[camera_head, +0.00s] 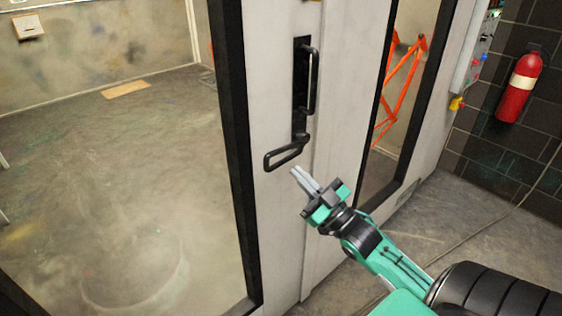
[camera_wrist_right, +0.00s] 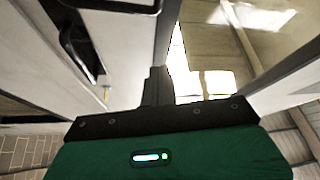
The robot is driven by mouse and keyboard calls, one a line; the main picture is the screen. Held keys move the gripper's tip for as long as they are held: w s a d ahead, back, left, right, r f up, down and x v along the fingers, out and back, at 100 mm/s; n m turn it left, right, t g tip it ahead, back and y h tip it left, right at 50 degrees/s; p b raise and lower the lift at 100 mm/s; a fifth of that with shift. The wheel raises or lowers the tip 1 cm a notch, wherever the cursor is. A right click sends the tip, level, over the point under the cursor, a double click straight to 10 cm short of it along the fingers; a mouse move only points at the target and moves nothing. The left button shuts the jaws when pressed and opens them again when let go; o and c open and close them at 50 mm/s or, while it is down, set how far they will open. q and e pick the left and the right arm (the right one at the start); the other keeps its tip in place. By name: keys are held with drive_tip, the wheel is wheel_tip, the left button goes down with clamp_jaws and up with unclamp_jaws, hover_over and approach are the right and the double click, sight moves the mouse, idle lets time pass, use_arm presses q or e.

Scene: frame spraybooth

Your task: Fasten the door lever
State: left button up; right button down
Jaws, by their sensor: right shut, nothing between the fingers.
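The door lever (camera_head: 284,157) is a black loop low on the pale door frame. It points left and slightly down from its pivot, below a black vertical pull handle (camera_head: 313,82). My right gripper (camera_head: 298,173) is shut and empty, just below and right of the lever's loop. Its fingertips look apart from the lever, though the depth gap is hard to judge. In the right wrist view the dark fingers (camera_wrist_right: 157,86) are together, and black handle parts (camera_wrist_right: 80,46) show at upper left. My left gripper is not in view.
A red fire extinguisher (camera_head: 518,88) hangs on the dark wall. The floor (camera_head: 480,210) at right is open, crossed by a cable.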

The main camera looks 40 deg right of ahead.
sight(274, 154)
drive_tip(key=w+p, duration=0.2)
drive_tip(key=w, duration=0.1)
drive_tip(key=w+r+p, duration=0.1)
drive_tip(key=w+p, duration=0.1)
drive_tip(key=w, duration=0.1)
drive_tip(key=w+a+r+p, duration=0.1)
drive_tip(key=w, duration=0.2)
drive_tip(key=shift+w+a+p, duration=0.1)
drive_tip(key=shift+p, duration=0.3)
drive_tip(key=shift+f, duration=0.7)
drive_tip(key=shift+f, duration=0.1)
